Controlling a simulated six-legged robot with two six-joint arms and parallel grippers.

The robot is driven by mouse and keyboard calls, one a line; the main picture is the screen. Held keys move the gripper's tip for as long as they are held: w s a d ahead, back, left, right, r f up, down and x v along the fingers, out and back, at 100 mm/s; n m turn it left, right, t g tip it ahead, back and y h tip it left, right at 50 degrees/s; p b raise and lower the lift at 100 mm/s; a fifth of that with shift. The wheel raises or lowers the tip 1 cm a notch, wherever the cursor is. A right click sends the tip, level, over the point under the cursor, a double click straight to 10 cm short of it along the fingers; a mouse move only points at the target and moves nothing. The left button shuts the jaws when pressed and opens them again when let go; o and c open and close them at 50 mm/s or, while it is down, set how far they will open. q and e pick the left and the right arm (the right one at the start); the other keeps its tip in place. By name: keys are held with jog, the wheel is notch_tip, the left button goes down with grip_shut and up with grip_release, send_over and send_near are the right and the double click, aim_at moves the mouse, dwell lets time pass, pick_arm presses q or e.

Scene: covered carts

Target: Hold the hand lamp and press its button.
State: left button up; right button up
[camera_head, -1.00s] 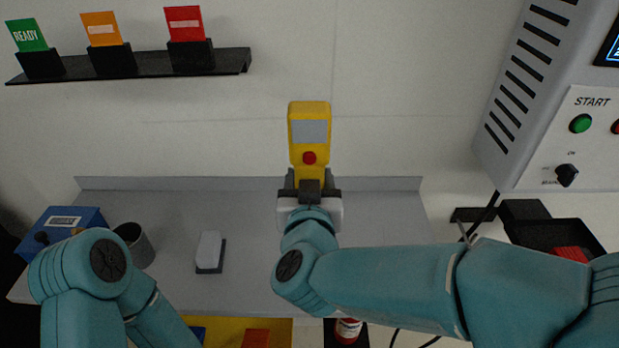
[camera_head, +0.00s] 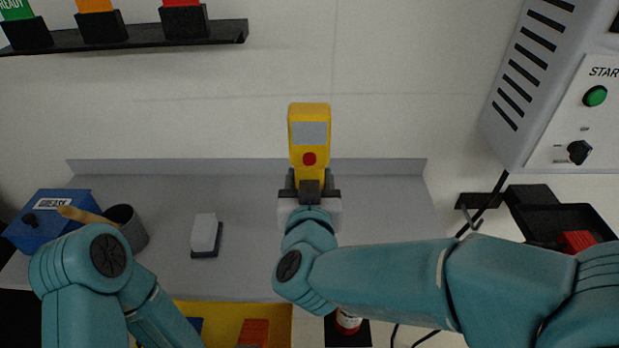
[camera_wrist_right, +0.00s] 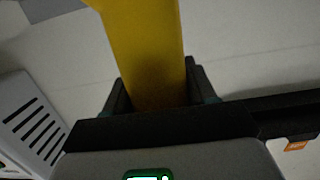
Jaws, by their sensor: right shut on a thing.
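The yellow hand lamp (camera_head: 298,154) is upright in the middle of the head view, with a grey panel and a red button (camera_head: 309,159) facing me. My right gripper (camera_head: 309,184) is shut on its lower end. The right wrist view shows the lamp's yellow body (camera_wrist_right: 148,50) between the two dark fingers of my right gripper (camera_wrist_right: 158,92). My left arm shows at the lower left, but its gripper is not in view.
The grey bench (camera_head: 370,215) holds a blue box (camera_head: 45,235), a grey cup (camera_head: 130,228) and a white-topped block (camera_head: 205,232). A control box (camera_head: 545,90) is at the right, above a black tray (camera_head: 530,222). A shelf (camera_head: 150,38) with cards is upper left. The bench's middle right looks clear.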

pick_arm(q)
jog(key=shift+f+b, duration=2.15)
jog(key=shift+f, duration=0.15)
pick_arm(e)
jog(key=shift+f, duration=2.75)
jog(key=shift+f, duration=0.1)
pick_arm(q)
jog(key=shift+c, duration=0.3)
grip_shut()
